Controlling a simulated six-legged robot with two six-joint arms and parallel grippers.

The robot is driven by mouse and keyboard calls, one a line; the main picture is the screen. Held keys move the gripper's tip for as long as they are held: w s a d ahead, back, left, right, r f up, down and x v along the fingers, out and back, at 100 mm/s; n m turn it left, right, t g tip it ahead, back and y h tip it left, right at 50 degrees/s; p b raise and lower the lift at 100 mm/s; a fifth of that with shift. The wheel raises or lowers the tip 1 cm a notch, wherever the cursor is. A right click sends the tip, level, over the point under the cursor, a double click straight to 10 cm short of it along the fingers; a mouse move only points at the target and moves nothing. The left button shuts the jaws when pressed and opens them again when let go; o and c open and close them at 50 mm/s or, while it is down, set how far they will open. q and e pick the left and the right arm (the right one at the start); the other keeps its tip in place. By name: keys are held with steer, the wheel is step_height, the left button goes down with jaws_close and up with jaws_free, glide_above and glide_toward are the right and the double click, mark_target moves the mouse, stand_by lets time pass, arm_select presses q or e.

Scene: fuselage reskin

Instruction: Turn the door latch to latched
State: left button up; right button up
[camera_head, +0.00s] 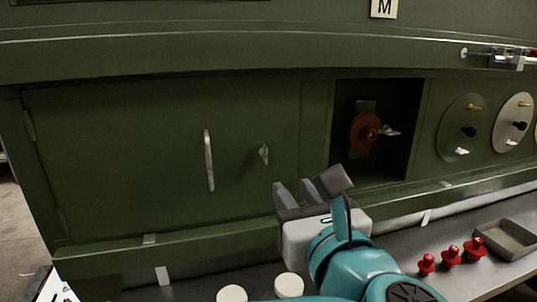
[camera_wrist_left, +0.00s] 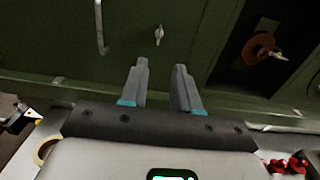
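The door latch (camera_head: 264,154) is a small pale metal lever on the closed green door (camera_head: 120,150), to the right of the door's long bar handle (camera_head: 209,160). The lever stands about upright. In the left wrist view the latch (camera_wrist_left: 158,35) shows beyond the fingertips, roughly in line with the gap between them. My left gripper (camera_head: 295,186) is open and empty, below and to the right of the latch in the head view, apart from it. In the left wrist view its fingers (camera_wrist_left: 160,68) have a clear gap. My right gripper is not in view.
Right of the door is an open dark recess with an orange-brown disc (camera_head: 364,131) and lever. Round plates (camera_head: 462,128) follow further right. On the grey ledge below are several red knobs (camera_head: 451,257), a grey tray (camera_head: 508,238) and white round pieces (camera_head: 289,285).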

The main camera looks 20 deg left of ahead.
mark_target(267, 157)
arm_select(q)
steer(key=p+x, duration=0.3)
steer(key=x, duration=1)
steer(key=shift+s+a, duration=0.1)
jaws_close()
